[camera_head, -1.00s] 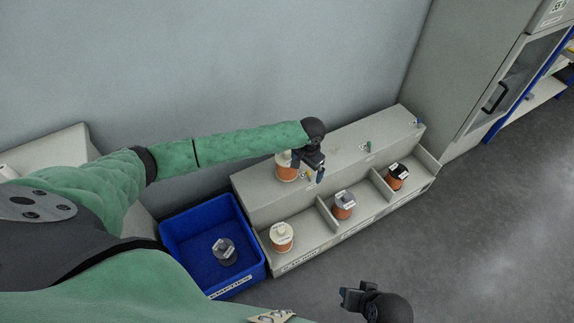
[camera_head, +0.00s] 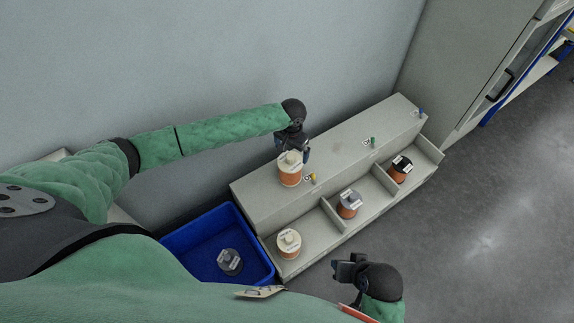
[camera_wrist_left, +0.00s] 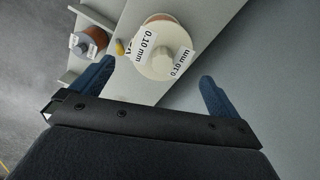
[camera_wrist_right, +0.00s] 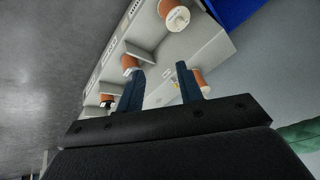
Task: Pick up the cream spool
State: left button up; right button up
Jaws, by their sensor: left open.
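One cream-topped spool with an orange winding (camera_head: 289,170) stands upright on the upper ledge of the grey rack. In the left wrist view the cream spool (camera_wrist_left: 163,58) shows labels reading 0.10 mm. My left gripper (camera_head: 303,151) is open and empty, just behind and right of this spool; in its wrist view the spool lies ahead, between the fingertips. A second cream-topped spool (camera_head: 288,243) stands in the rack's lower left compartment and also shows in the right wrist view (camera_wrist_right: 175,15). My right gripper (camera_wrist_right: 160,76) is open and empty, in front of the rack.
The grey rack (camera_head: 345,160) has dividers; a grey-topped spool (camera_head: 349,203) and a black-topped spool (camera_head: 400,168) stand in its other lower compartments. Small yellow, green and blue items sit on the ledge. A blue bin (camera_head: 185,247) holds a grey spool (camera_head: 229,262). A wall stands behind.

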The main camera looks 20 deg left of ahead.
aim_at(290, 156)
pick_arm(q)
jog(key=shift+a+f+p, duration=0.15)
jog(key=shift+f+p, duration=0.2)
jog(key=shift+f, duration=3)
jog(key=shift+s, duration=0.1)
jog(key=c, duration=1.6)
jog(key=shift+r, duration=0.1)
jog(key=shift+c, duration=1)
jog(key=shift+r, duration=0.1)
